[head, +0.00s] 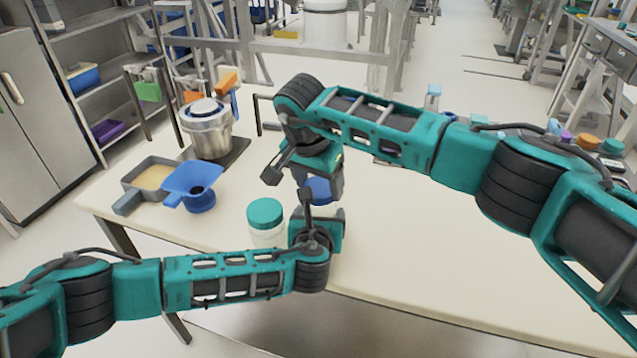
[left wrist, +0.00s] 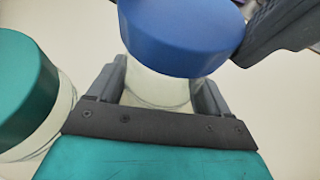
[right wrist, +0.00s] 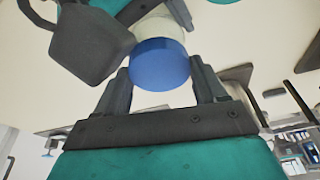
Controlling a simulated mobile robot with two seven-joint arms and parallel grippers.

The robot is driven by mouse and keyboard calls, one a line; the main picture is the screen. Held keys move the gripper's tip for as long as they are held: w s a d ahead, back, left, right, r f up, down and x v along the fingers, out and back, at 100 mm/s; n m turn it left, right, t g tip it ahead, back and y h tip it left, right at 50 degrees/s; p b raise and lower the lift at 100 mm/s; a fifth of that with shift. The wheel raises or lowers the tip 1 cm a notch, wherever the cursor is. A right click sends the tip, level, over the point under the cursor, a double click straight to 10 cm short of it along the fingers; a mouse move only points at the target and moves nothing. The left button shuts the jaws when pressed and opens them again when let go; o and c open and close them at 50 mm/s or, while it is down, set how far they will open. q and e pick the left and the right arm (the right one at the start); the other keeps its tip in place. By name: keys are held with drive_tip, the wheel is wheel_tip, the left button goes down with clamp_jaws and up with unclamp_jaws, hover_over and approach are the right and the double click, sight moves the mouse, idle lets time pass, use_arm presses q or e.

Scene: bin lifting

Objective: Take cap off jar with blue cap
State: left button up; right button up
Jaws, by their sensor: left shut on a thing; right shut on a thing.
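The jar with the blue cap stands between my two grippers. Its blue cap (head: 318,189) is partly hidden by my arms in the head view. In the left wrist view, the clear-white jar body (left wrist: 155,88) sits below the blue cap (left wrist: 180,38). My left gripper (left wrist: 160,92) is shut on the jar body, one finger on each side. My right gripper (right wrist: 160,78) is shut on the blue cap (right wrist: 160,62), which it meets from the opposite side. The cap looks seated on the jar; I cannot tell if there is a gap.
A jar with a teal cap (head: 265,214) stands just left of the held jar, close to my left gripper. The table (head: 420,260) is clear at the front right.

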sight(322, 183)
drive_tip(key=shift+r, duration=0.15)
drive_tip(key=shift+r, duration=1.9)
use_arm(q)
drive_tip(key=o, duration=1.4)
